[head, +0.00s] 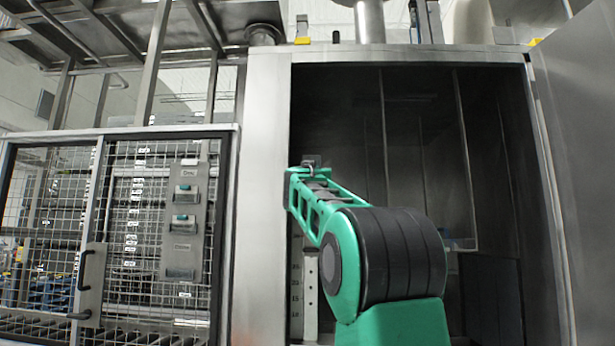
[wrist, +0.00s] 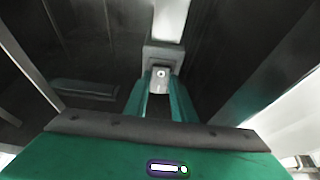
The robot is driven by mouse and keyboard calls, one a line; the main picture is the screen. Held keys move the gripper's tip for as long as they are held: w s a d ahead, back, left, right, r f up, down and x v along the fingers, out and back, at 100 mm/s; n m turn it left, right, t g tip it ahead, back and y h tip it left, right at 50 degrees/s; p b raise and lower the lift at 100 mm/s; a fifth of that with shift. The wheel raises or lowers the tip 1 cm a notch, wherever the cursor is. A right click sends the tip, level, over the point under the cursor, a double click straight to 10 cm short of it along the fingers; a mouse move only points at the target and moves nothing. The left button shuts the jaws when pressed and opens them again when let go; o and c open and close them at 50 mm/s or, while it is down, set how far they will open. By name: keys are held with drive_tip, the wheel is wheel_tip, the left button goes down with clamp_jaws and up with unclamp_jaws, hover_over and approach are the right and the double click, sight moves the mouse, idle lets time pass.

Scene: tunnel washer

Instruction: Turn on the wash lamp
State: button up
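A metal control panel (head: 182,222) is mounted on the mesh gate at the left in the head view. It carries an upper switch (head: 186,190) and a lower switch (head: 183,222), both with teal parts, and small labels too blurred to read surely. I cannot pick out the wash lamp or whether it is lit. My gripper is at the far end of my green arm in front of the dark open chamber, right of the panel and apart from it. In the wrist view, my gripper (wrist: 160,80) shows green sides around a grey block; its opening is unclear. I see no object held.
The open chamber (head: 420,130) has a steel frame (head: 262,200) on its left and a steel door or wall (head: 580,130) on its right. The mesh gate (head: 60,200) has a dark handle (head: 84,270). A strip with numbers (head: 310,290) stands low in the chamber opening.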

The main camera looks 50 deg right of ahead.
drive_tip(key=shift+w+a+r+y, duration=0.1)
drive_tip(key=shift+a+y, duration=0.05)
drive_tip(key=shift+y, duration=0.15)
drive_tip(key=g+y, duration=0.1)
drive_tip(key=r+g+y, duration=0.1)
drive_tip(key=g+y, duration=0.1)
drive_tip(key=shift+a+r, duration=0.1)
drive_tip(key=shift+r, duration=0.15)
idle(0.3)
drive_tip(key=shift+y, duration=0.3)
drive_tip(key=o, duration=1.1)
drive_tip(key=shift+a, duration=0.1)
drive_tip(key=shift+c, duration=0.2)
